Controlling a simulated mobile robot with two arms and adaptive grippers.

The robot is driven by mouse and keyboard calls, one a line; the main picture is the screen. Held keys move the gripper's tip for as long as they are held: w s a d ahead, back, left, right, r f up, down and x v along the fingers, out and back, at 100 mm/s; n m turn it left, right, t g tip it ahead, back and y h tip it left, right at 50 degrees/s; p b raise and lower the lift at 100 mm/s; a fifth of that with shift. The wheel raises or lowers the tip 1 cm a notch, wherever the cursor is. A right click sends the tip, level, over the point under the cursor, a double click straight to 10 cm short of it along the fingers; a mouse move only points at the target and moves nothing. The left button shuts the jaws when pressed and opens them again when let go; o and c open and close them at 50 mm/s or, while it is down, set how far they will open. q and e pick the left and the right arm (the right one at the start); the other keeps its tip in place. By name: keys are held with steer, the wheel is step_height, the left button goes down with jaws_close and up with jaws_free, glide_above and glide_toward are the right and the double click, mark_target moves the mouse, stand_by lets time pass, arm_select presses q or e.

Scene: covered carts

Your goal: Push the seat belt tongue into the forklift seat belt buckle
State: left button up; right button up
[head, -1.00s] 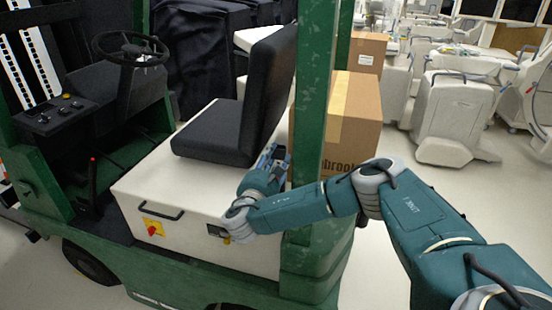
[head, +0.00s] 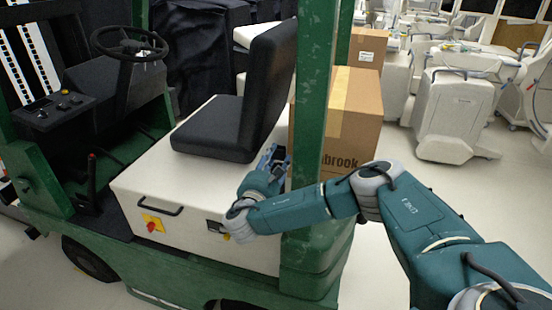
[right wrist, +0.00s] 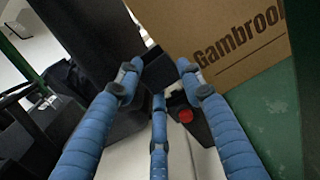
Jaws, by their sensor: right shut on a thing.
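My right gripper (head: 274,158) is beside the rear of the black forklift seat (head: 215,128), low by the white seat base. The buckle (right wrist: 200,122), black with a red button, is just beyond and between the middle and right fingers. I cannot tell whether tongue and buckle touch. My left gripper is not in view.
A green post (head: 313,110) stands close to the right of my gripper. A cardboard box (head: 357,105) is behind it. The white seat base (head: 165,187) has a handle and a red switch. A steering wheel (head: 128,43) is at the left. Open floor lies to the right.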

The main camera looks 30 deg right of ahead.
steer(key=shift+f, duration=0.45)
steer(key=o, duration=1.4)
steer(key=shift+f, duration=0.2)
steer(key=shift+s+a+f, duration=0.1)
steer(key=shift+a+f, duration=0.05)
steer(key=shift+r+v, duration=0.15)
steer(key=shift+v, duration=1.8)
steer(key=shift+r+v, duration=0.15)
steer(key=shift+v, duration=1.75)
steer(key=shift+r+v, duration=0.15)
steer(key=shift+v, duration=1.8)
